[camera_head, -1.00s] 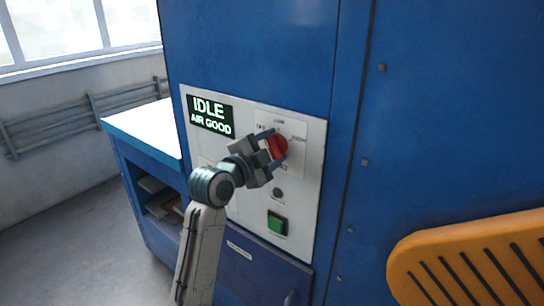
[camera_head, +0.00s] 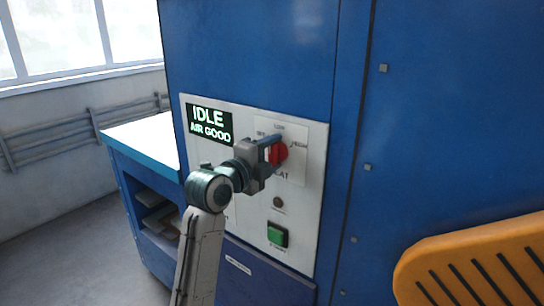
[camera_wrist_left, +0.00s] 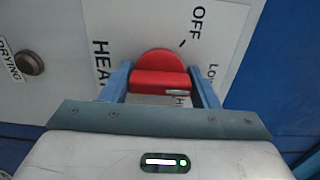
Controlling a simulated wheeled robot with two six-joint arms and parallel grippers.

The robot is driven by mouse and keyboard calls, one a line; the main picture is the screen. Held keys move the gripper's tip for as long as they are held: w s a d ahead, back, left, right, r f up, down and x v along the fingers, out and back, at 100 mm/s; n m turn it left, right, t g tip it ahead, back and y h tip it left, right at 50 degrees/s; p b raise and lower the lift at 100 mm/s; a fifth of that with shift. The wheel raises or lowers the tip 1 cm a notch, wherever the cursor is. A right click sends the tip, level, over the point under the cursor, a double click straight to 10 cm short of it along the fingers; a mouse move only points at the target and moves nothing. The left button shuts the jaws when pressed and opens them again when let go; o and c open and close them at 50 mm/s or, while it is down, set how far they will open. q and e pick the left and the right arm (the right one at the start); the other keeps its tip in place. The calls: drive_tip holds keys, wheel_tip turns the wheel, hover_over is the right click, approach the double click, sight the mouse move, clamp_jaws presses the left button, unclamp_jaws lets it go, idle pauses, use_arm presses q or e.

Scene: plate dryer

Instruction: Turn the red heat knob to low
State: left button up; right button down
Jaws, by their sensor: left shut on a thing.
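The red heat knob (camera_head: 279,153) is on a white control panel (camera_head: 304,218) on the front of the blue machine. My left gripper (camera_head: 274,150) reaches it from the left and is shut on it, partly covering it. In the left wrist view the knob (camera_wrist_left: 160,82) has a raised bar between my two blue fingers (camera_wrist_left: 160,85). A pale mark is at the bar's right end, on the side of the partly hidden LOW label (camera_wrist_left: 212,75). The OFF label (camera_wrist_left: 197,22) is above right of the knob. My right gripper is not in view.
A display (camera_head: 209,123) reads IDLE, AIR GOOD. A green button (camera_head: 277,235) and a small dark round fitting (camera_head: 278,202) are below the knob. A white-topped side table (camera_head: 145,140) stands left. An orange slotted panel (camera_head: 475,265) is at lower right.

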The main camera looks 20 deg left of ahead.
use_arm(q)
drive_tip(key=shift+f, duration=0.1)
drive_tip(key=o, duration=1)
drive_tip(key=shift+b+v, duration=1.65)
drive_tip(key=shift+v, duration=3.75)
